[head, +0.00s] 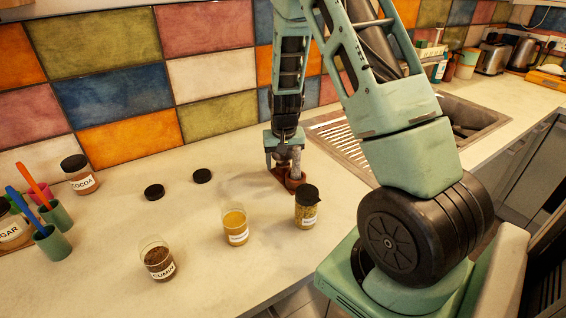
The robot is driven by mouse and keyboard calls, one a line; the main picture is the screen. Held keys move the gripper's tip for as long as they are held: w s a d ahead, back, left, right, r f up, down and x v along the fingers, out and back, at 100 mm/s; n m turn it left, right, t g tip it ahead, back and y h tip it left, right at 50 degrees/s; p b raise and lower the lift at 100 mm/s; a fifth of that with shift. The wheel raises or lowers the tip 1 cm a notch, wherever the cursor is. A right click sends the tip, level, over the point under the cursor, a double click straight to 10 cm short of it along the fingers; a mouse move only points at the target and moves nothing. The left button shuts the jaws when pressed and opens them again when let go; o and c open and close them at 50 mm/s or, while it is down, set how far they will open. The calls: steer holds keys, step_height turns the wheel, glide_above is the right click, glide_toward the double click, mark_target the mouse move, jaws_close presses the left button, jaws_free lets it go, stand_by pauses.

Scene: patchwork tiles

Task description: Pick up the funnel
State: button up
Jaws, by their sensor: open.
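A small reddish-brown object (291,184), which looks like the funnel, stands on the counter close to the sink. Its upper part is partly hidden by my gripper, so its full shape is unclear. My gripper (283,168) points down right over it, with its fingers apart around or just above its top. I cannot tell whether the fingers touch it.
A black-lidded jar (306,207) stands just in front of my gripper. An open jar of yellow spice (236,226) and an open cumin jar (158,260) stand further left. Two black lids (202,176) lie behind them. The sink (462,122) is at right.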

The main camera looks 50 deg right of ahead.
steer(key=c, duration=0.7)
